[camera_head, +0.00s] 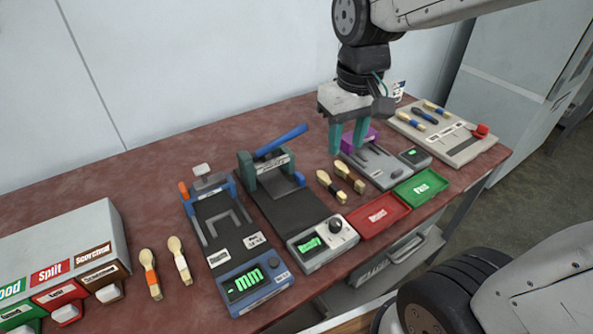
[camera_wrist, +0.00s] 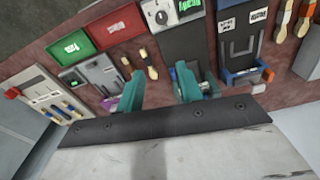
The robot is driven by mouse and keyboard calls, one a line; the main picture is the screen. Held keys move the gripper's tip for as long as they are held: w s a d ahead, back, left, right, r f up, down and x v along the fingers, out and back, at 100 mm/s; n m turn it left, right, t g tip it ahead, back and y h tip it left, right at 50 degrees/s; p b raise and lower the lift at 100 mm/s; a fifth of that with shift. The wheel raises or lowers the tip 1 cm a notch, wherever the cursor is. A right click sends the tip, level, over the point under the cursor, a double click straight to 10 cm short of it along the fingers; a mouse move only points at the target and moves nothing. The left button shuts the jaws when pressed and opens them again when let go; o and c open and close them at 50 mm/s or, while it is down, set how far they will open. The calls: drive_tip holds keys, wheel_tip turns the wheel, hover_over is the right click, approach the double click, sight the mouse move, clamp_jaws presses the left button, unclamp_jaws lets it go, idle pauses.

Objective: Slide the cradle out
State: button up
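My gripper (camera_head: 348,140) hangs fingers-down at the back of the bench, its teal fingers apart with nothing seen between them. In the wrist view the fingers (camera_wrist: 167,94) are also spread. The press (camera_head: 268,180) with a raised blue lever (camera_head: 281,142) stands left of my gripper; it has a dark bed, a small blue block (camera_head: 299,179) and a front box with a green display and knob. A grey station with a purple back part (camera_head: 347,146) lies behind or below the fingers, partly hidden by them. I cannot tell for certain which part is the cradle.
A blue-framed gauge (camera_head: 247,284) stands left of the press, with two spoons (camera_head: 151,273) beside it. Red (camera_head: 379,215) and green (camera_head: 422,187) trays lie at the front edge. A board (camera_head: 463,146) with several spoons is at right. A sorting box (camera_head: 62,235) is at left.

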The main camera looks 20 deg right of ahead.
drive_tip(key=w+a+f, duration=0.1)
drive_tip(key=w+f, duration=0.4)
drive_tip(key=w, duration=0.2)
drive_tip(key=n, duration=0.1)
hover_over(300, 175)
drive_tip(key=shift+g, duration=0.4)
wheel_tip(300, 175, down, 8)
drive_tip(key=shift+f, duration=0.15)
drive_tip(key=shift+w+f, duration=0.1)
drive_tip(key=shift+f, duration=0.25)
wheel_tip(300, 175, down, 7)
drive_tip(key=shift+f, duration=0.2)
clamp_jaws()
